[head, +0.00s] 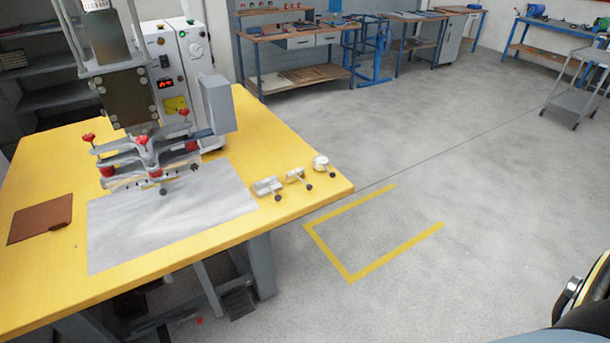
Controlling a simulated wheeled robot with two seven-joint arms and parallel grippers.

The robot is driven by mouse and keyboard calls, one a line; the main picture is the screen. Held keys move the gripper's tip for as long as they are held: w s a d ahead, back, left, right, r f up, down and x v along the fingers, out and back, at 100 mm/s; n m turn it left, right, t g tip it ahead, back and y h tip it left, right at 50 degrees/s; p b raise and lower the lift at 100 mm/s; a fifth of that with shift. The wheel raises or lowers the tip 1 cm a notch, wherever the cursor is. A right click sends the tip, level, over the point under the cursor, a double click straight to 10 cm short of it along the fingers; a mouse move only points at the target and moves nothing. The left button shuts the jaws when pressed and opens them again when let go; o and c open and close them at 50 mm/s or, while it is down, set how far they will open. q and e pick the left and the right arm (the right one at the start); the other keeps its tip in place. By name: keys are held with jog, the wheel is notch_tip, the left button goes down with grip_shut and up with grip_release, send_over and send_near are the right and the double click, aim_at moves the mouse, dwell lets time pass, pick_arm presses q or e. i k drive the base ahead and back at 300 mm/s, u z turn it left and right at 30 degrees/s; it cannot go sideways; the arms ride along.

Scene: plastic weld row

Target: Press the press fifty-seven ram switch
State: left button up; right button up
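A press (125,95) with a dark ram plate stands on a yellow table (290,150) at the left. Its lower clamp frame (145,150) has red knobs and sits over a grey metal sheet (170,220). I cannot read any label, so I cannot tell which control is the ram switch.
Small white clamp-like parts (267,186) sit by the table's right corner. A brown sheet (40,218) lies at the left. Yellow tape (397,251) marks a floor patch right of the table. Workbenches (300,36) and a grey cart (578,92) stand further back. The middle floor is clear.

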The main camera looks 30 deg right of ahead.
aim_at(164, 60)
jog(key=z, duration=0.6)
jog(key=i, duration=0.65)
jog(key=z, duration=0.4)
